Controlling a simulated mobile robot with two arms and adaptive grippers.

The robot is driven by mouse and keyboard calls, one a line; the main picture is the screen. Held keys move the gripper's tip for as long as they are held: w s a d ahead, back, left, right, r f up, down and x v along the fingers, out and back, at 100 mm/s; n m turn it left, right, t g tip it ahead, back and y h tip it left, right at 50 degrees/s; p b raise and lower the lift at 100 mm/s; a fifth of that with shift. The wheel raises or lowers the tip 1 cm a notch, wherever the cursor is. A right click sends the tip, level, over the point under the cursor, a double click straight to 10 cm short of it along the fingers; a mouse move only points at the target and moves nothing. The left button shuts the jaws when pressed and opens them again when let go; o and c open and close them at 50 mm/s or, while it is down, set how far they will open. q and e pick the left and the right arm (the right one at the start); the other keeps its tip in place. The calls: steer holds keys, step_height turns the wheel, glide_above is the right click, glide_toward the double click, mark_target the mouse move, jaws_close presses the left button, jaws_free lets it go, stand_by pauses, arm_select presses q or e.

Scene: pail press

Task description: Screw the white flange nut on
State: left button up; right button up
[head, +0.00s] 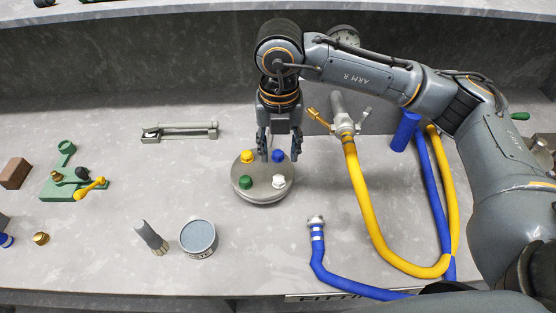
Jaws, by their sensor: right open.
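The white flange nut (279,182) sits on the front right of the round grey metal lid (262,192). A yellow nut (247,157), a blue nut (278,156) and a green nut (245,182) sit at the lid's other three positions. My right gripper (280,152) points down over the back of the lid, its fingers spread, behind and above the white nut. Its fingertips are close to the blue nut; I cannot tell whether they touch it. How far the white nut is threaded cannot be seen. My left gripper is out of view.
A grey round tin (198,238) and a brush (150,236) stand front left. A green fixture with a yellow handle (75,184) is at the left. Yellow (374,222) and blue (319,262) hoses lie to the right. A metal bar tool (180,132) lies at the back.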

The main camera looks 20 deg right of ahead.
mark_target(280, 178)
step_height(280, 178, down, 8)
steer(key=b, duration=0.3)
steer(key=shift+b, duration=0.3)
steer(key=shift+f, duration=0.15)
steer(key=shift+c, duration=0.6)
jaws_close()
steer(key=m, duration=0.2)
steer(key=shift+a+m, duration=0.1)
steer(key=shift+m, duration=0.3)
steer(key=m, duration=0.4)
steer(key=shift+m, duration=0.4)
steer(key=m, duration=1)
jaws_free()
